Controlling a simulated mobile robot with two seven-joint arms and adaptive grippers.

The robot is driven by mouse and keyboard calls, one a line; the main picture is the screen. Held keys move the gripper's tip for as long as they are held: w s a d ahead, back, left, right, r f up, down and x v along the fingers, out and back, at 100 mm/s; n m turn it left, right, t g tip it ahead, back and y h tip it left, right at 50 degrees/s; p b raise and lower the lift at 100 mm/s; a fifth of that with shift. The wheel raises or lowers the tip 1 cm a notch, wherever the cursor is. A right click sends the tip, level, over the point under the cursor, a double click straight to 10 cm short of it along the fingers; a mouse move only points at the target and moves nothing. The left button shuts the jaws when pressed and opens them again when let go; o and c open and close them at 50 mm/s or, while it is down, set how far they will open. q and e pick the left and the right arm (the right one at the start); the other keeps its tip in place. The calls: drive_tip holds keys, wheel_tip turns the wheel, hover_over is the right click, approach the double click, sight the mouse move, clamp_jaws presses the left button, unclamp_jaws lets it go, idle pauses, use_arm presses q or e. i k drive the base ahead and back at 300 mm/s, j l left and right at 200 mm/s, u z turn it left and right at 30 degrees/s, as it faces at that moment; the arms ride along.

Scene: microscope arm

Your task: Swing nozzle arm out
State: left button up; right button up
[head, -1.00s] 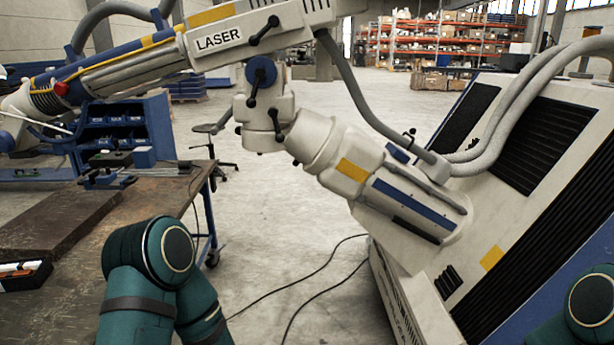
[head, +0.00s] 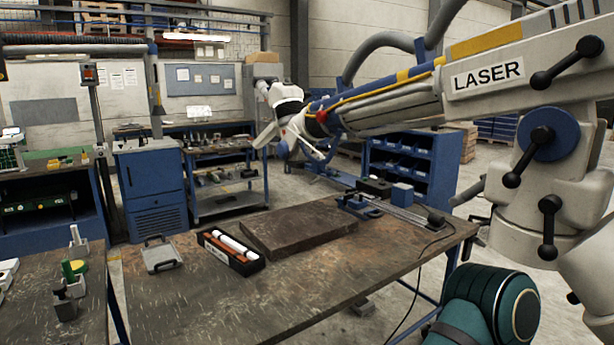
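The laser machine's nozzle arm (head: 400,103) reaches from the right edge across the upper middle, above the workbench. It carries a "LASER" label, a yellow stripe and a thin yellow hose. Its white nozzle head (head: 288,112) is at the far left end, beyond the bench's back edge. A jointed support with black clamp levers and a blue knob (head: 549,134) stands at the right. A teal link of my own arm shows at the lower right, below that support, apparently apart from it. Neither of my grippers is in view.
The workbench (head: 190,310) bears a dark slab (head: 298,228), a black tray of tubes (head: 231,252), a small metal tray (head: 161,254) and a vise-like fixture (head: 365,200). Another bench stands at left. A blue cabinet (head: 152,190) and bin rack (head: 412,160) stand behind.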

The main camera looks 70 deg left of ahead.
sight(317, 170)
drive_tip(key=u, duration=1.55)
